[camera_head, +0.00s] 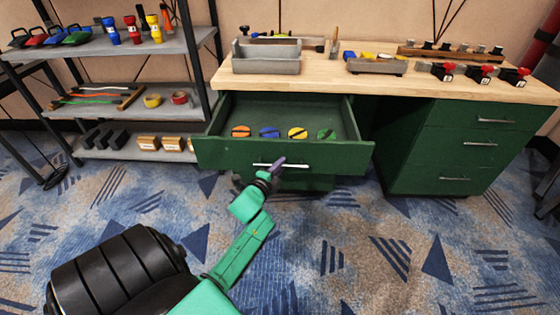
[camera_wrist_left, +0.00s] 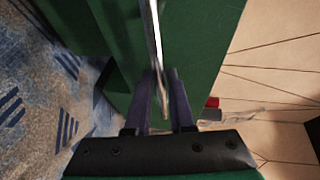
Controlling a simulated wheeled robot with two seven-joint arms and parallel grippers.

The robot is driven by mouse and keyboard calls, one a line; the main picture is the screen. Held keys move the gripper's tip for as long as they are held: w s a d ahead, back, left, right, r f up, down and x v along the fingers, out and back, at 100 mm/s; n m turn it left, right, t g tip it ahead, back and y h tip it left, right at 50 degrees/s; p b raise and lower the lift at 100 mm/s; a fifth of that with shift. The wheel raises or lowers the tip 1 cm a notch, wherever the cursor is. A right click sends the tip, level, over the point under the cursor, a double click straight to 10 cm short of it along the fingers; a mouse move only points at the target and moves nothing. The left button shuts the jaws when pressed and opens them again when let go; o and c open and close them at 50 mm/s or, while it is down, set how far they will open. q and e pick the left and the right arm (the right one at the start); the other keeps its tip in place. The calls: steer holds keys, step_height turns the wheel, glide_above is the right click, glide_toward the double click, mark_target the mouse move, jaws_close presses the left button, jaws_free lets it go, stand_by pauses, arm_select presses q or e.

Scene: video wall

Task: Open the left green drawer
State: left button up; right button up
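The left green drawer (camera_head: 225,155) of the desk is pulled well out, with its inside in view. Its silver bar handle (camera_head: 293,166) runs across the front. My left gripper (camera_head: 278,164) is at this handle, left of the drawer front's right end. In the left wrist view the bar handle (camera_wrist_left: 155,35) passes between the two dark fingers of my left gripper (camera_wrist_left: 161,78), which look closed on it. The green drawer front (camera_wrist_left: 205,40) fills the top of that view. My right gripper is not in view.
Several coloured round pieces, such as a blue one (camera_head: 268,132), lie in the drawer. The wooden desktop (camera_head: 330,80) holds a grey tray (camera_head: 266,58) and tools. Three shut drawers (camera_head: 465,145) stand right. A shelf rack (camera_head: 130,50) stands left. Carpet in front is clear.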

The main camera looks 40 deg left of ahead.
arm_select(q)
steer(key=shift+o, duration=0.9)
steer(key=p+v, duration=0.1)
steer(key=v, duration=1.3)
steer(key=shift+s, duration=0.25)
steer(key=shift+d+r, duration=0.1)
